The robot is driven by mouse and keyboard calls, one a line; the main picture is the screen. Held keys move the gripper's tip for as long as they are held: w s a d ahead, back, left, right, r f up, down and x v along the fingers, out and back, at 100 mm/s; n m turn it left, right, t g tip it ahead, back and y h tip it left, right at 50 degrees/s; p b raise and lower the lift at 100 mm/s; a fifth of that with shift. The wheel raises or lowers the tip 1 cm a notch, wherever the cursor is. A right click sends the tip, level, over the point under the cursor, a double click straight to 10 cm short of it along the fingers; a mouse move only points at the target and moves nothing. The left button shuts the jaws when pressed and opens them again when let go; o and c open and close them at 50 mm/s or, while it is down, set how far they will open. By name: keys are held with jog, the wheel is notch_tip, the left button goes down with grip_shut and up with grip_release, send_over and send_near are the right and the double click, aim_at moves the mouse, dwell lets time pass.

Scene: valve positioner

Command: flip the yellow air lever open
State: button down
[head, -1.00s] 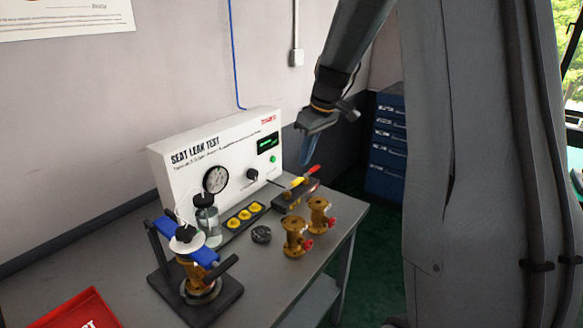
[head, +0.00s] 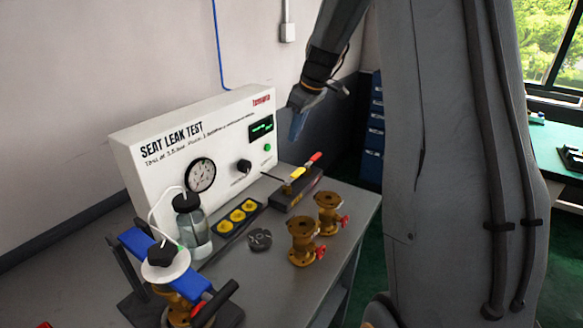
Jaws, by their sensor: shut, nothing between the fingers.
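The yellow air lever (head: 299,173) sits on a dark block (head: 297,191) at the right end of the seat leak test bench. A red-tipped lever (head: 314,158) shows right beside it, pointing up and to the right.
Two brass valves with red handles, one nearer (head: 303,242) and one farther (head: 329,212), stand right of a dark round part (head: 259,239). A blue drawer cabinet (head: 374,130) is behind.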

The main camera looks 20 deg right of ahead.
aim_at(294, 176)
jog(key=shift+w+f+b, duration=0.35)
jog(key=shift+w+f, duration=0.15)
jog(key=shift+f, duration=0.15)
jog(key=shift+a, duration=0.1)
jog(key=shift+f, duration=0.1)
notch_tip(294, 176, down, 9)
jog(key=p, duration=0.3)
jog(key=shift+s+d+f, duration=0.15)
jog(key=shift+s+d, duration=0.1)
jog(key=shift+s, duration=0.1)
